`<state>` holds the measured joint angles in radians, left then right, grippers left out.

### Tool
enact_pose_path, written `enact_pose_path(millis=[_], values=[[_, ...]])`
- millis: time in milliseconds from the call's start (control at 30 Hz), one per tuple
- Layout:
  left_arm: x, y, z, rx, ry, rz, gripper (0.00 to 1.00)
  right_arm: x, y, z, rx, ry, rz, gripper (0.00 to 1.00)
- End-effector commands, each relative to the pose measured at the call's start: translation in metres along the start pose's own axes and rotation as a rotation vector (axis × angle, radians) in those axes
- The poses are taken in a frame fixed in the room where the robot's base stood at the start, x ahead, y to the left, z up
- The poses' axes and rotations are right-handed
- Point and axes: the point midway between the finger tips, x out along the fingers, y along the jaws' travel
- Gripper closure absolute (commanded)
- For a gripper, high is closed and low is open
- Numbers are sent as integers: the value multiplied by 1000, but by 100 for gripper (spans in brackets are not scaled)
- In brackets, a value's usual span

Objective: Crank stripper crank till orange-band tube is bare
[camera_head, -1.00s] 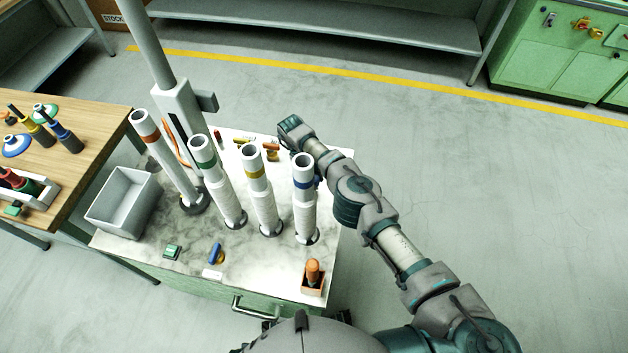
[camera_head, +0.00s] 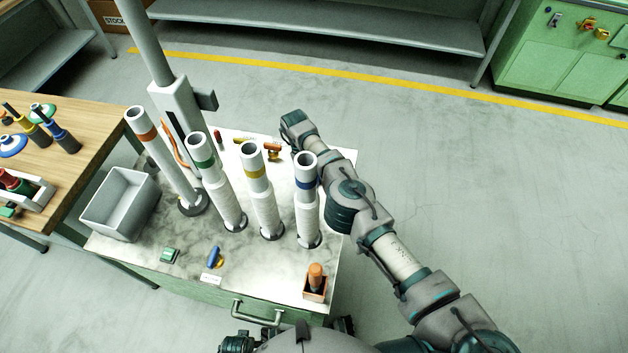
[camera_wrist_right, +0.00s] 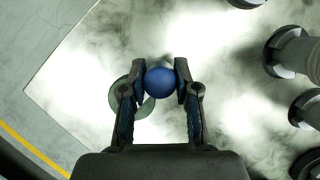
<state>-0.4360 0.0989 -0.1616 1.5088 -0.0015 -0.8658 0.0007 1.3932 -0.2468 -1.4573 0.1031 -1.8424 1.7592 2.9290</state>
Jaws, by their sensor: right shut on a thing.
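The orange-band tube (camera_head: 168,168) is white and stands at the left of a tube row on the marble-topped cart. I cannot tell whether its lower length is bare. The green-band (camera_head: 226,196), yellow-band (camera_head: 263,200) and blue-band (camera_head: 308,203) tubes stand to its right, with ribbed white lower lengths. My right arm reaches behind the blue-band tube, and its fingertips are hidden in the head view. In the right wrist view my right gripper (camera_wrist_right: 160,72) is shut on a round blue knob (camera_wrist_right: 160,84), above a greenish disc (camera_wrist_right: 118,97). I cannot identify the stripper crank for sure.
A grey bin (camera_head: 88,214) sits at the cart's left. A green block (camera_head: 169,256), a blue-handled piece (camera_head: 214,256) and an orange-topped peg in a box (camera_head: 315,290) lie along the front. A post (camera_head: 150,50) rises behind. A wooden bench (camera_head: 75,105) stands left.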

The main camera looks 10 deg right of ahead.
Motion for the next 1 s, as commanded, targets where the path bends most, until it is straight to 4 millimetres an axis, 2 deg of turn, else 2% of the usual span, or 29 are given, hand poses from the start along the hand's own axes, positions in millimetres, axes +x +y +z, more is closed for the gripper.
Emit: enact_pose_path(millis=[600,633,700,933,1000], values=[[-4,-1,-5,-1,1,-1,6,-1,0,-1,14,4,-3,100],[-4,-1,-5,-1,1,-1,6,-1,0,-1,14,5,-3,62],[-4,-1,-5,-1,1,-1,6,-1,0,-1,14,4,-3,45],[-4,-1,-5,-1,1,-1,6,0,0,-1,14,2,-4,44],[-3,0,-3,0,-1,1,6,0,0,-1,14,1,-4,62]])
